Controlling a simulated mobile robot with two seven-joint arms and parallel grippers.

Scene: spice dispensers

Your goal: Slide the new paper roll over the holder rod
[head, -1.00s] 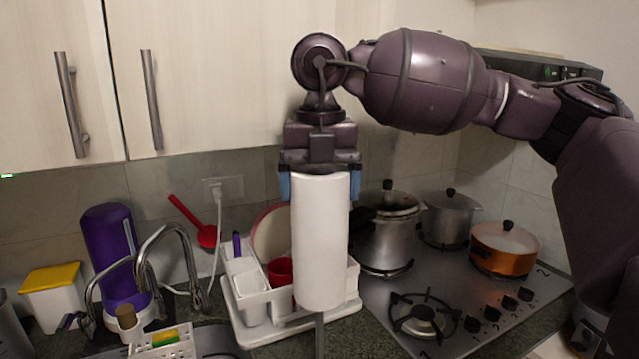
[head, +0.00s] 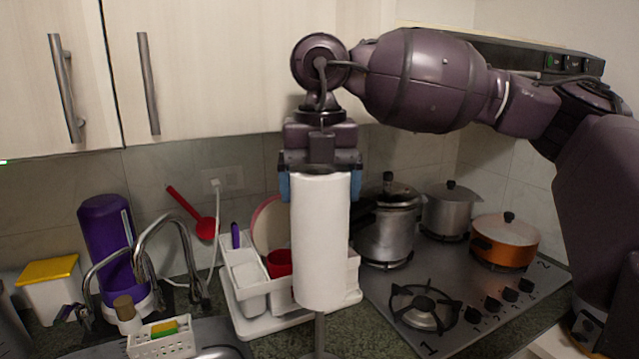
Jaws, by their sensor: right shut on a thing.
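A white paper roll (head: 320,245) hangs upright in my right gripper (head: 320,180), which is shut on its top end. The blue fingers sit on either side of the roll's top. A thin grey holder rod (head: 319,332) shows just below the roll's lower end, roughly in line with it. The frame does not show whether the rod's upper part is inside the roll or behind it. The rod's base is not clearly visible. My left gripper is not in view.
A white dish rack (head: 262,325) with a red cup stands behind the roll. A sink tap (head: 160,245) and purple bottle (head: 105,245) are at left. The stove (head: 450,290) with several pots is at right. Cabinets (head: 230,70) hang behind the arm.

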